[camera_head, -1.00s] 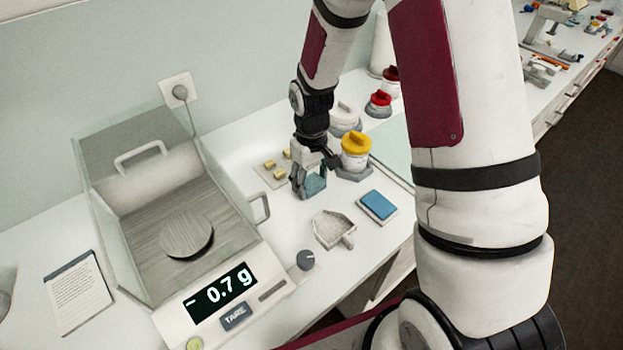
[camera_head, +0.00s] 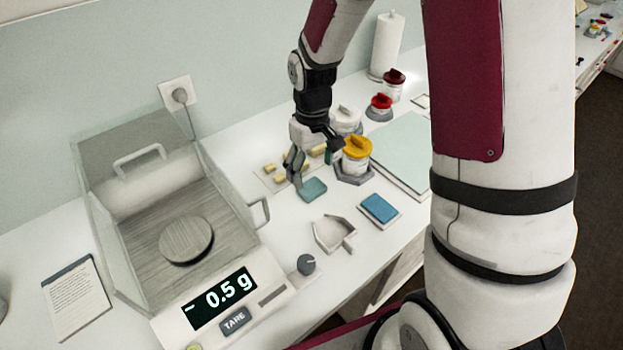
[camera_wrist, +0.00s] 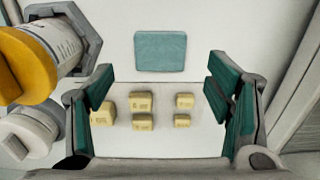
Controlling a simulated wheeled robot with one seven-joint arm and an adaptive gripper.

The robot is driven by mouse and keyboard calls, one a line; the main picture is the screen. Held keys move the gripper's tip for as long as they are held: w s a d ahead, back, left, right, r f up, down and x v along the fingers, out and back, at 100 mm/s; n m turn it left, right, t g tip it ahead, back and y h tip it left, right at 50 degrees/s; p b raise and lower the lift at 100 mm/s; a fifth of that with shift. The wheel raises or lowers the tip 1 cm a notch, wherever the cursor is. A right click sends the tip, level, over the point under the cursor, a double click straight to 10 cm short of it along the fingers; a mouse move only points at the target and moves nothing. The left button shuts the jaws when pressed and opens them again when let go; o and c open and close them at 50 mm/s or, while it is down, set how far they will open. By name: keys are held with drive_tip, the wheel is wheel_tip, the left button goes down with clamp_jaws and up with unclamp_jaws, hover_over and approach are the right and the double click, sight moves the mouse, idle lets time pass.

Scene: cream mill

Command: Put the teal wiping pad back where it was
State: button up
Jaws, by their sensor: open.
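The teal wiping pad (camera_head: 313,189) lies flat on the white counter, between the mat of tan blocks and the scoop-shaped tray. It also shows whole in the wrist view (camera_wrist: 160,51), at top middle. My gripper (camera_head: 311,168) is open, with its fingers spread just behind the pad in the head view. In the wrist view the teal-lined fingers (camera_wrist: 162,92) stand wide apart with nothing gripped, and the pad lies beyond their tips. The exact height of the fingers above the counter is unclear.
Yellow-lidded jar (camera_head: 356,153) stands close right of my gripper. Tan blocks (camera_wrist: 141,103) sit on a pale mat below the fingers. The scoop-shaped tray (camera_head: 350,243) and a blue pad (camera_head: 379,208) lie in front. A balance (camera_head: 160,215) with clear walls stands left.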

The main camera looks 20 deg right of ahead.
sight(312, 186)
drive_tip(key=s+r+m+t, duration=0.1)
drive_tip(key=s+r, duration=0.3)
drive_tip(key=r, duration=0.5)
drive_tip(key=s+r+m+t, duration=0.1)
drive_tip(key=s+r, duration=0.3)
drive_tip(key=r, duration=0.5)
drive_tip(key=s+r+m+t, duration=0.1)
drive_tip(key=s+r+t, duration=0.2)
drive_tip(key=s, duration=0.9)
wheel_tip(312, 186, up, 3)
drive_tip(key=shift+s+r+m, duration=0.1)
drive_tip(key=shift+s+m, duration=0.2)
